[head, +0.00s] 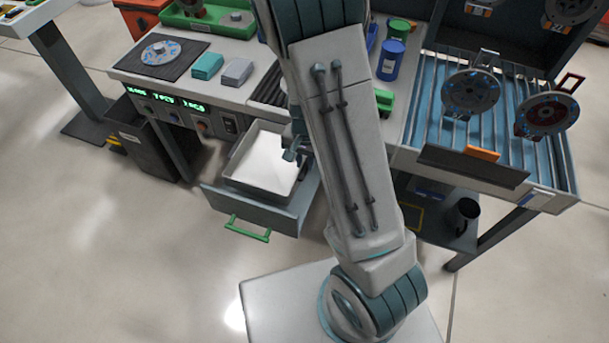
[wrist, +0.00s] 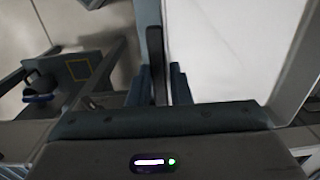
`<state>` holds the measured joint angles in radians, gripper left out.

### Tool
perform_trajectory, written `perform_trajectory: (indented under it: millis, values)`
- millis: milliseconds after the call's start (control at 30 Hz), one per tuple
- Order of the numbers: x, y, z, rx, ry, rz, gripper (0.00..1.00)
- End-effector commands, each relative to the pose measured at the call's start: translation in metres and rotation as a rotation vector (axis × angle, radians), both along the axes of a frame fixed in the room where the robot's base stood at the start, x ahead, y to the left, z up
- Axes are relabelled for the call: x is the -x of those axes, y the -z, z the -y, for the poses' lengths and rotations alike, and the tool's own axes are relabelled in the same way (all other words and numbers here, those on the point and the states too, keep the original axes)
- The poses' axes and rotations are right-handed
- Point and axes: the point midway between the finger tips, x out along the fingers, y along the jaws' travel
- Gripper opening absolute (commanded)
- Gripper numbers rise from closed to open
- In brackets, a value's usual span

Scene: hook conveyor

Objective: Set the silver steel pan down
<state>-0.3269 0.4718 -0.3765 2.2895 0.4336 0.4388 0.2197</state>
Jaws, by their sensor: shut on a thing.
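The silver steel pan (head: 262,165) is a shallow rectangular tray with a pale, bright inside. In the head view it lies level within the open grey drawer (head: 245,205); whether it touches the drawer floor is hidden. My gripper (head: 294,150) is at the pan's right edge, partly hidden behind my arm. In the wrist view my gripper (wrist: 165,85) has its two fingers on either side of a dark upright strip at the pan's edge. The pale inside of the pan (wrist: 225,50) fills the right of that view.
The drawer has a green handle (head: 248,228) in front. A dark bin (head: 145,145) stands to its left. Above are the bench with a teal block (head: 207,66) and a grey block (head: 236,72), and a rack (head: 480,135) with round discs at right. Open floor lies at lower left.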

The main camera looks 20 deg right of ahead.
Motion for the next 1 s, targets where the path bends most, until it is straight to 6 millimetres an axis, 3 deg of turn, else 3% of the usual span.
perform_trajectory:
  millis: [100,267,533,900,933,1000]
  values:
    - [0.000,0.018,0.000,0.000,0.001,0.000,0.00]
    - [-0.001,0.026,0.000,0.000,0.000,0.001,0.00]
    - [0.000,0.060,0.000,0.000,0.000,0.000,0.00]
    - [-0.001,0.065,0.000,0.000,-0.001,0.002,0.00]
    - [0.000,0.064,0.000,0.000,-0.001,0.001,0.26]
    - [0.000,0.064,0.000,0.000,-0.001,0.001,0.40]
